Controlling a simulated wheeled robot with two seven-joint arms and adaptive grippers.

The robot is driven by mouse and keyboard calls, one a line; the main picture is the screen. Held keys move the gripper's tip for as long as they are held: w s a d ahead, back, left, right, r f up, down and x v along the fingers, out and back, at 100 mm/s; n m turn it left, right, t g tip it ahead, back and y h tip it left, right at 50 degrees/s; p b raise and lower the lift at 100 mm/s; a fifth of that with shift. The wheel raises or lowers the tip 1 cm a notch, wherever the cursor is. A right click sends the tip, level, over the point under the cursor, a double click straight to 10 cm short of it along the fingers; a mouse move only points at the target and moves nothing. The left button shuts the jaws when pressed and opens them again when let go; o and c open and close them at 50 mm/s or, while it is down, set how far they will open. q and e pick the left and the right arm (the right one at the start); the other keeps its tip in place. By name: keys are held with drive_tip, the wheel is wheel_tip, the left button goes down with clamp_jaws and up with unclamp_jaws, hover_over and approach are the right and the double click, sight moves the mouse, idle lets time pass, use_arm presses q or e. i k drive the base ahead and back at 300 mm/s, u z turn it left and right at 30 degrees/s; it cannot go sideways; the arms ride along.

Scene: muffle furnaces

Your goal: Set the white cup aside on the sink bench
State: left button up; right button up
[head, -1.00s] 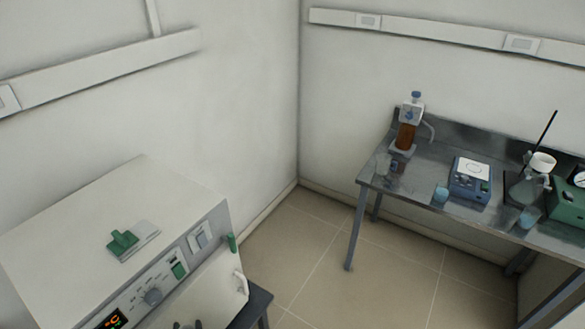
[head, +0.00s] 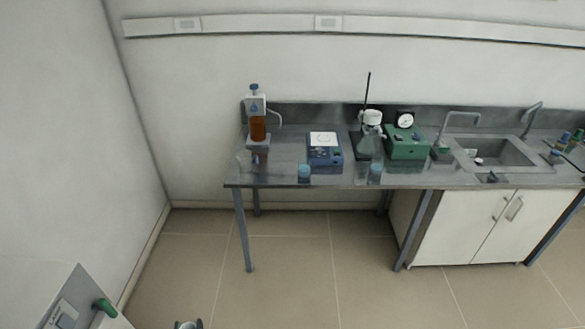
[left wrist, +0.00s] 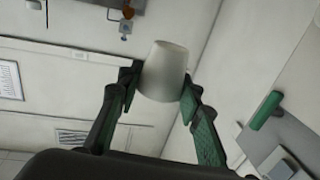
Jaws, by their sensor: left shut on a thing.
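The white cup (left wrist: 163,72) is between the two green-and-black fingers of my left gripper (left wrist: 160,86) in the left wrist view. The gripper is shut on it, and the cup is held in the air. In the head view only the tip of my left gripper (head: 188,324) shows at the bottom edge, well in front of the bench. The sink bench (head: 275,176) is a grey metal bench along the far wall, with a sink (head: 492,153) at its right. My right gripper is not in view.
On the bench stand a bottle with a dispenser (head: 257,128), a blue device (head: 324,149), small blue-topped beakers (head: 304,173), a stand with a flask (head: 368,143) and a green device (head: 406,144). A furnace corner (head: 75,300) is at lower left. Floor before the bench is clear.

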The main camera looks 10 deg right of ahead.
sight(273, 173)
drive_tip(key=i, duration=2.2)
drive_tip(key=z, duration=0.85)
